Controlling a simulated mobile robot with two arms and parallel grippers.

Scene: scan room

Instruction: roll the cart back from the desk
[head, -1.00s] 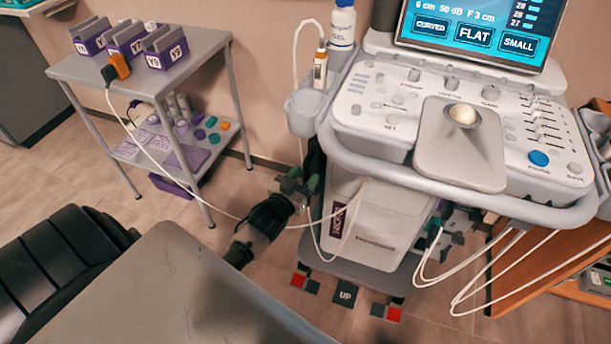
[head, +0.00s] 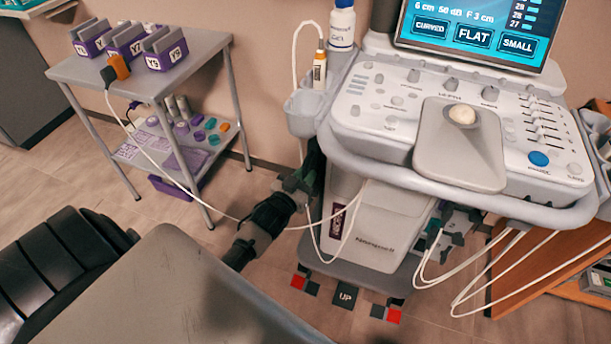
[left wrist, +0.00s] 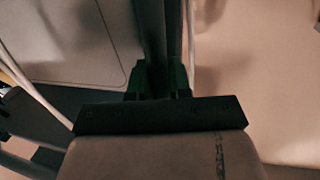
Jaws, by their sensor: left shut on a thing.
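The cart (head: 375,235) is a white and grey ultrasound machine with a sloped control panel, a lit screen and a grey rail around its front. It stands upright by the wall. My left gripper (head: 305,178) is at the cart's left side, below the rail, shut on a grey upright bar of it. In the left wrist view its green-tipped fingers (left wrist: 160,80) lie on both sides of that bar (left wrist: 155,35). My right gripper is not in view. A brown wooden piece (head: 550,255), perhaps the desk, stands at the right, partly hidden behind the cart.
A grey two-level side table (head: 200,62) with purple holders stands at the left. A white cable (head: 150,148) runs from it towards the cart, passing my left arm. More cables (head: 470,285) hang at the cart's right. A floor mark reading UP (head: 345,295) lies in front.

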